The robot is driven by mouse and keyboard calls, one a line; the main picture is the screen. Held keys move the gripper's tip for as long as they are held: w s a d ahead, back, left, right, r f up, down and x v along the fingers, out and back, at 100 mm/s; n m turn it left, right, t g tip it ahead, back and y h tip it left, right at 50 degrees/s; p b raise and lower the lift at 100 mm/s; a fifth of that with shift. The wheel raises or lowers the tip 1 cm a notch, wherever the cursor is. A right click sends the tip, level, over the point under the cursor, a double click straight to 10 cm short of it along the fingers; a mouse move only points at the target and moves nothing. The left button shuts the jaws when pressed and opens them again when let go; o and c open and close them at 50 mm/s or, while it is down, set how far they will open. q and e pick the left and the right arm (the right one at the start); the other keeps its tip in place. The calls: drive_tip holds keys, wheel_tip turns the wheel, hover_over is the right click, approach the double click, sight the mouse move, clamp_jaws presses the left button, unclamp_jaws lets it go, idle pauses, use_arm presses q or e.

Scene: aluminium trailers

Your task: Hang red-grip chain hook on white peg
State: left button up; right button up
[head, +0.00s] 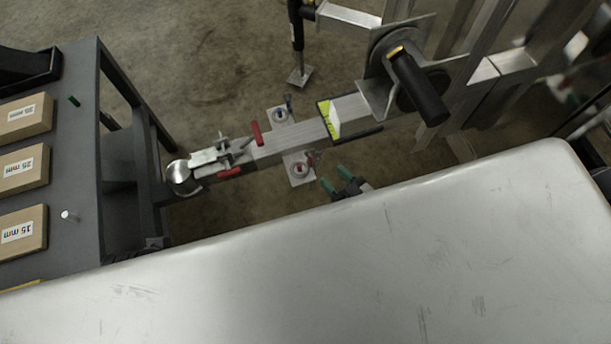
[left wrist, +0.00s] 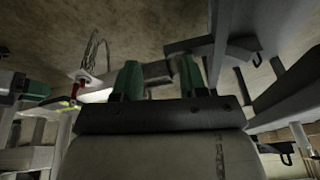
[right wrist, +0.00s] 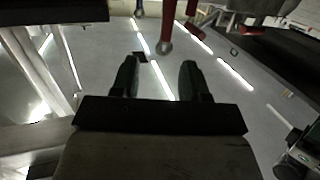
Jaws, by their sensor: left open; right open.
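A small red part (head: 299,169), which may be the red-grip chain hook, sits at a plate beside the drawbar in the head view; its shape is too small to tell. The left wrist view shows a red grip (left wrist: 78,87) by a plate, with thin chain or cable loops above it. A white peg (head: 68,216) stands on the grey bench at the left. My right gripper (head: 342,187) is open and empty, just right of the near plate, apart from it. My left gripper (left wrist: 158,78) is open and empty, seen only in its wrist view.
The drawbar (head: 290,138) has red-handled clamp parts and a coupling at its left end. Labelled boxes (head: 24,167) and a green peg (head: 74,101) are on the bench. A large black handle (head: 418,88) rises at the upper right. My white body fills the bottom.

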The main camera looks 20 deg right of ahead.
sight(311, 156)
drive_tip(key=shift+t, duration=0.5)
drive_tip(key=b+x, duration=0.1)
drive_tip(key=x, duration=0.2)
drive_tip(key=b+x, duration=0.1)
drive_tip(key=x, duration=0.3)
drive_tip(key=a+b+x, duration=0.1)
drive_tip(key=x, duration=0.2)
drive_tip(key=shift+w+a+r, duration=0.1)
drive_tip(key=shift+a+r, duration=0.05)
drive_tip(key=shift+w+a, duration=0.1)
drive_tip(key=shift+w, duration=0.3)
use_arm(q)
drive_tip(key=w+t, duration=0.2)
drive_tip(key=w+d+t, duration=0.1)
drive_tip(key=shift+r+h, duration=0.3)
use_arm(e)
clamp_jaws()
